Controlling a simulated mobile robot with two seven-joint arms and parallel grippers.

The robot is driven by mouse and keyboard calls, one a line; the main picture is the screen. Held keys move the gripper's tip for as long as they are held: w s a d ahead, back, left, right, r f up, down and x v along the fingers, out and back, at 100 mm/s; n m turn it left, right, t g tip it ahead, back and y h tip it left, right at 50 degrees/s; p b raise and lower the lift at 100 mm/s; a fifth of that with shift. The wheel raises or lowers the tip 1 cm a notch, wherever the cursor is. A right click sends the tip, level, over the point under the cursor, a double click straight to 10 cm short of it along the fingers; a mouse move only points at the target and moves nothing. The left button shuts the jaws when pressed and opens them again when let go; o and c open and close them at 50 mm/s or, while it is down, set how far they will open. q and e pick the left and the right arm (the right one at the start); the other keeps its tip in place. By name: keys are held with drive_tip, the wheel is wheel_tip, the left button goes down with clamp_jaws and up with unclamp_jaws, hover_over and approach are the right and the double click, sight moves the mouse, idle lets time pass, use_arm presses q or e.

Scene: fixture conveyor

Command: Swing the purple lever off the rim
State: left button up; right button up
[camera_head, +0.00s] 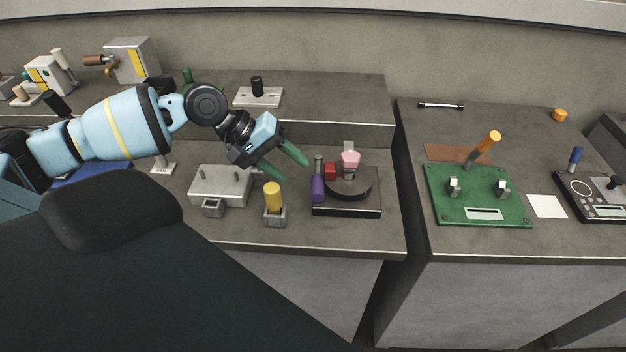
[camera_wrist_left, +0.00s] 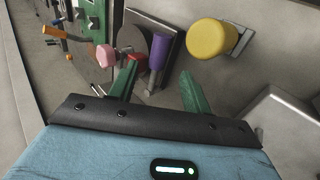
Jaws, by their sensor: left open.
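The purple lever (camera_head: 318,188) stands at the left side of a round dark disc (camera_head: 352,184) on a black base (camera_head: 347,211). In the left wrist view the purple lever (camera_wrist_left: 158,52) shows between and beyond my fingertips. A pink knob (camera_head: 350,158) and a red block (camera_head: 329,169) are at the disc; the pink knob also shows in the left wrist view (camera_wrist_left: 105,57). My left gripper (camera_head: 288,164) is open, its green fingers apart and empty, above and left of the lever. It does not appear to touch the lever. My right gripper is not in view.
A yellow-topped post (camera_head: 273,198) stands close left of the black base, and it looms near in the left wrist view (camera_wrist_left: 212,38). A grey box (camera_head: 219,186) lies farther left. A raised shelf (camera_head: 330,100) runs behind. A green board (camera_head: 478,200) is on the right bench, across a gap.

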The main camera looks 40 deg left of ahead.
sight(314, 184)
use_arm(q)
drive_tip(key=x, duration=0.7)
drive_tip(key=shift+w+d+f, duration=0.1)
drive_tip(key=shift+c, duration=0.4)
clamp_jaws()
